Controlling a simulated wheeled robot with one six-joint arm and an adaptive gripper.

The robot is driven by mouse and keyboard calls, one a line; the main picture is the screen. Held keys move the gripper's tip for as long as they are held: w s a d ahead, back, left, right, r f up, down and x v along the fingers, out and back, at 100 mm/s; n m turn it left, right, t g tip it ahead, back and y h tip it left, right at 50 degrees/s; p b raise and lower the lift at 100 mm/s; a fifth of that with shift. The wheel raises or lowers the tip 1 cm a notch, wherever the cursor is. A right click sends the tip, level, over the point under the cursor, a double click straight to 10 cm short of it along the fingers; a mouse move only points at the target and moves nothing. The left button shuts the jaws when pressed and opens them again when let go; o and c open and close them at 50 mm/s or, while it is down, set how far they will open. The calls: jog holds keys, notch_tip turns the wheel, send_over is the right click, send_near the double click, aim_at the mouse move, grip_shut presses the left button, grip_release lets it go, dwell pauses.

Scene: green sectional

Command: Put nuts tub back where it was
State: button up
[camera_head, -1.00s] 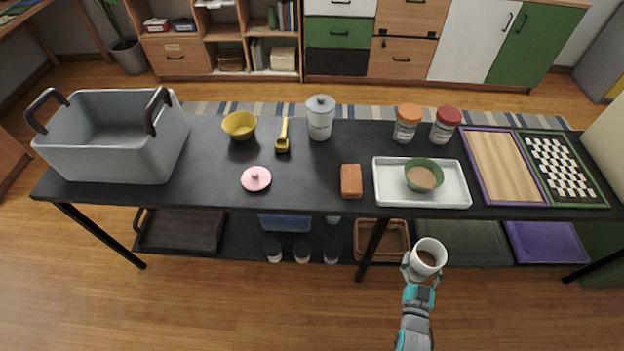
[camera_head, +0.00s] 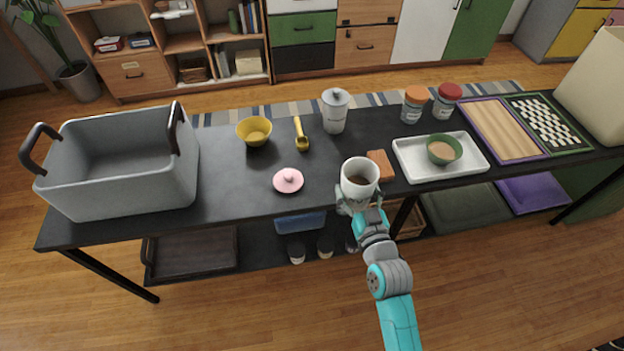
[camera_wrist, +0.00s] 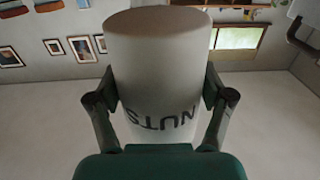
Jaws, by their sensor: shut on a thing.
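The white nuts tub (camera_head: 358,181) is lidless, with brown contents showing inside its open top. My gripper (camera_head: 356,203) is shut on it and holds it upright over the table's front edge, in front of the brown block. In the wrist view the tub (camera_wrist: 158,70) stands between the two fingers (camera_wrist: 160,104), with the word NUTS upside down on its side. A pink lid with a knob (camera_head: 288,180) lies on the black table (camera_head: 235,180), left of the tub.
A grey bin (camera_head: 125,185) stands at the left. A yellow bowl (camera_head: 254,131), yellow scoop (camera_head: 301,135) and grey canister (camera_head: 335,112) stand behind. The brown block (camera_head: 380,164) and white tray (camera_head: 408,166) are right of the tub. Bare table lies around the pink lid.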

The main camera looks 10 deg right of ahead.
jog(key=shift+a+r, duration=0.2)
jog(key=shift+a, duration=0.2)
jog(key=shift+w, duration=0.1)
jog(key=w+f, duration=0.2)
jog(key=w, duration=0.2)
jog(key=w+f, duration=0.2)
jog(key=w, duration=0.2)
jog(key=w+f, duration=0.2)
jog(key=w, duration=0.2)
jog(key=shift+w+a+f, duration=0.2)
jog(key=shift+w+f, duration=0.05)
jog(key=shift+w, duration=0.05)
jog(key=shift+w+f, duration=0.15)
jog(key=shift+f, duration=0.1)
jog(key=shift+w+f, duration=0.25)
jog(key=shift+w, duration=0.2)
jog(key=shift+f, duration=0.1)
jog(key=shift+f, duration=0.15)
jog(key=o, duration=1.4)
jog(key=shift+c, duration=0.2)
